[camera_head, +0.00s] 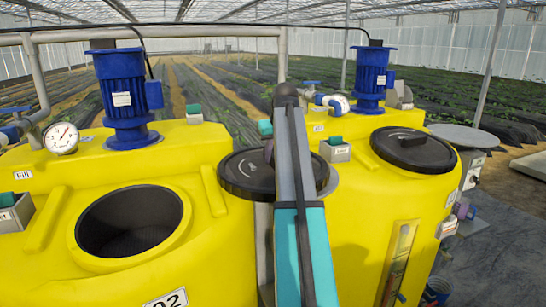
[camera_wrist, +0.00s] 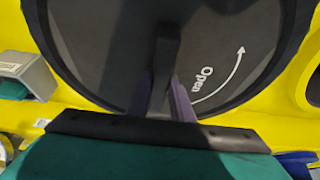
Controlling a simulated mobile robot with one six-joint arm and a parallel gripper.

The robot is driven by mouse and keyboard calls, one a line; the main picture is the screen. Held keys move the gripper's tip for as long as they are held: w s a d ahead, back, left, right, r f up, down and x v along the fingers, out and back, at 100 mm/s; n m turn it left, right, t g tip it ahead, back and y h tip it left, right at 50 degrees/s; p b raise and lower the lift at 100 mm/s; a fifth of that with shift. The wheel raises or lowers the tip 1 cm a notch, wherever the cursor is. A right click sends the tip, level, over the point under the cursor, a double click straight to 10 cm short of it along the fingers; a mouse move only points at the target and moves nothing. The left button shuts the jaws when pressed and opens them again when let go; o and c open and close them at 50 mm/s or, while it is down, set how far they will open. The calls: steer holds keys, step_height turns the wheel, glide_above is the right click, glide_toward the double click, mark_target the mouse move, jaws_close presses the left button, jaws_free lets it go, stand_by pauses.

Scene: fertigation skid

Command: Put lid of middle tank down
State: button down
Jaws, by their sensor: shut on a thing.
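The black round lid (camera_head: 240,180) is off the open tank, to the right of its dark round opening (camera_head: 130,222). The tank (camera_head: 215,240) is yellow and its front label ends in 02. My gripper (camera_head: 270,153) is shut on the lid's raised handle; the arm hides the lid's right part. In the wrist view the lid (camera_wrist: 100,50) fills most of the picture, with "Open" and a curved arrow on it. The gripper's purple fingers (camera_wrist: 163,97) are on either side of the handle bar. I cannot tell whether the lid touches the yellow surface below.
The right tank (camera_head: 360,230) has its own black lid (camera_head: 413,149) on. Blue motors (camera_head: 125,95) (camera_head: 371,78) stand behind, with a pressure gauge (camera_head: 62,138) at the left. Small grey boxes with green tops (camera_head: 335,149) sit on the tanks.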

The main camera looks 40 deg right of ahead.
steer(key=c, duration=1.6)
jaws_free()
steer(key=shift+f, duration=0.1)
steer(key=shift+o, duration=0.2)
steer(key=shift+s+r, duration=0.1)
steer(key=shift+r, duration=0.15)
steer(key=b+v, duration=0.3)
steer(key=v, duration=0.8)
steer(key=shift+s+r+b, duration=0.2)
steer(key=shift+r+b, duration=0.1)
steer(key=shift+r, duration=0.05)
steer(key=shift+f, duration=0.1)
